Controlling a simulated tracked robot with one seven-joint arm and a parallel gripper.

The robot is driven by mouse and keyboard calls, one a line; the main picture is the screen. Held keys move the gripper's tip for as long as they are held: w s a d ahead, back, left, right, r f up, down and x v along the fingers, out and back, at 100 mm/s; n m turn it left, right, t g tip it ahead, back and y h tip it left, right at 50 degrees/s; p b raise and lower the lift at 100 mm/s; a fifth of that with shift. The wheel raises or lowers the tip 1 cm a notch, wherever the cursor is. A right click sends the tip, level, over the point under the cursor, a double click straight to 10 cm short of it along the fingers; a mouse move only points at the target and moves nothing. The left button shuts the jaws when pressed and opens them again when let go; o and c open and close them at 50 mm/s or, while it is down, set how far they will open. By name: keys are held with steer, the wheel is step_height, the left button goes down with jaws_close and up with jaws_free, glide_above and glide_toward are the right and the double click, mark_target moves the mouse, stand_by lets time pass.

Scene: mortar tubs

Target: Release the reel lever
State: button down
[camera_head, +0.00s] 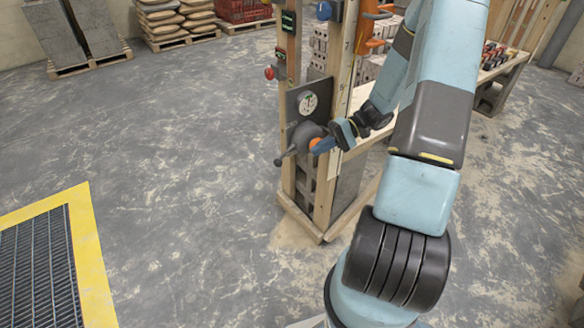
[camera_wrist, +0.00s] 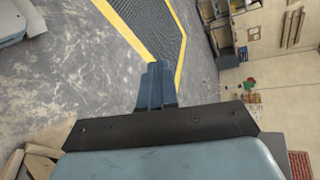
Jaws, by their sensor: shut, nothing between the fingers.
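A dark grey reel (camera_head: 305,134) is mounted on the wooden post frame in the head view. Its lever (camera_head: 287,156) points down and to the left, ending in a dark knob. A small orange part (camera_head: 315,142) shows at the reel's right side. My gripper (camera_head: 322,147) is at the right of the reel, its blue fingers close by the orange part. I cannot tell whether they touch. In the wrist view the blue fingers (camera_wrist: 155,88) are together with nothing between them. The reel and lever cannot be made out in the wrist view.
A round gauge (camera_head: 308,103) on a dark plate sits just above the reel. A red knob (camera_head: 269,73) sticks out left of the post. A wooden bench (camera_head: 365,138) stands behind the gripper. A yellow-edged floor grate (camera_head: 88,235) lies at left; the floor between is clear.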

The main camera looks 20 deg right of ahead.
mark_target(285, 155)
steer(key=w+d+f+m+t+y, duration=0.1)
steer(key=d+f+m+t+y, duration=0.1)
steer(key=f+t, duration=0.3)
steer(key=d+f+m+t+y, duration=0.3)
steer(key=f+t, duration=0.3)
steer(key=f, duration=0.5)
steer(key=shift+w+f+m, duration=0.35)
steer(key=shift+m, duration=0.35)
steer(key=x, duration=1.4)
steer(key=shift+w+d+r, duration=0.1)
steer(key=shift+w, duration=0.05)
